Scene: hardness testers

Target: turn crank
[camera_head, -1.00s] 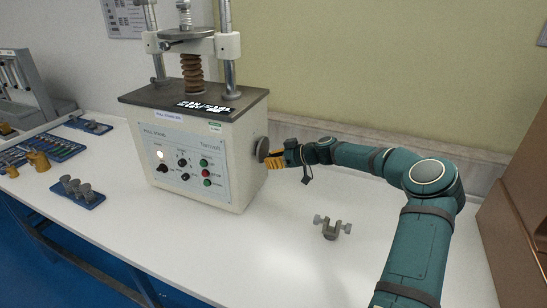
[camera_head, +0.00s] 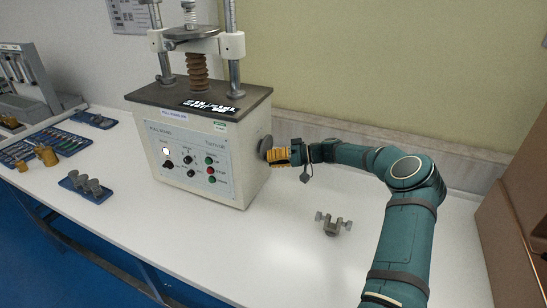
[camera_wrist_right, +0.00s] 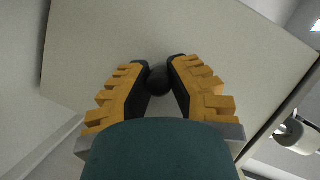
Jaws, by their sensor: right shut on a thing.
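The crank (camera_head: 265,145) is a dark round disc with a knob on the right side wall of the cream pull-stand machine (camera_head: 195,200). My right gripper (camera_head: 270,155), with yellow ribbed fingers, is at the crank. In the right wrist view, a dark round knob (camera_wrist_right: 158,80) sits between the two fingertips of the right gripper (camera_wrist_right: 158,72). The fingers are shut on this knob, with the machine's plain side wall behind it. Most of the crank disc is hidden in the wrist view. My left gripper is not in view.
A small grey clamp-like part (camera_head: 333,224) lies on the white table (camera_head: 270,270) below my right arm. Blue trays with metal parts (camera_head: 87,187) and tools (camera_head: 45,145) lie left of the machine. A brown box (camera_head: 515,225) stands at the far right.

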